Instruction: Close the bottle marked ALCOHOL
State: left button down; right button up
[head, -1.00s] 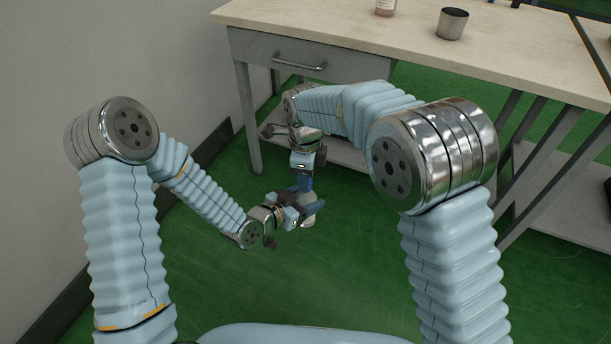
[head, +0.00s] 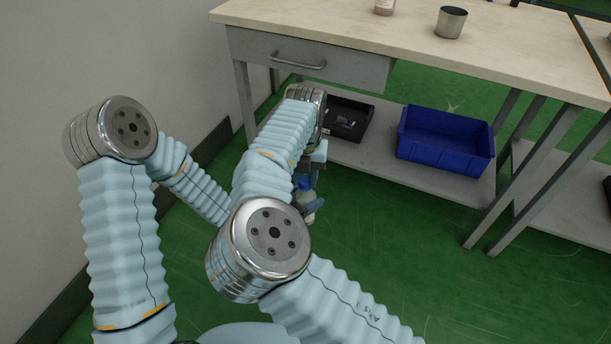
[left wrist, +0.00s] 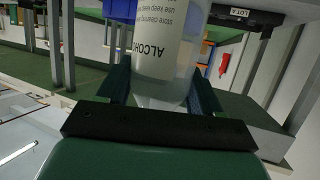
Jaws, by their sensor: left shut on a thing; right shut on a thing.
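The bottle marked ALCOHOL (left wrist: 165,50) is translucent white with a printed label and fills the middle of the left wrist view. My left gripper (left wrist: 160,92) is shut on it, one dark finger on each side. In the head view a small pale part of the bottle (head: 308,206) shows beside my right arm, which hides most of it and the left gripper. My right gripper (head: 312,172) is just above the bottle, shut on a small blue cap (head: 305,183). Whether the cap touches the bottle's neck cannot be told.
A workbench (head: 480,50) with a drawer stands beyond; a metal cup (head: 451,22) and another bottle (head: 385,6) are on top. Its lower shelf holds a blue crate (head: 445,140) and a black tray (head: 345,120). A wall is at left.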

jog(key=o, duration=1)
jog(key=shift+r, duration=0.1)
jog(key=shift+r, duration=2.2)
jog(key=shift+c, duration=0.4)
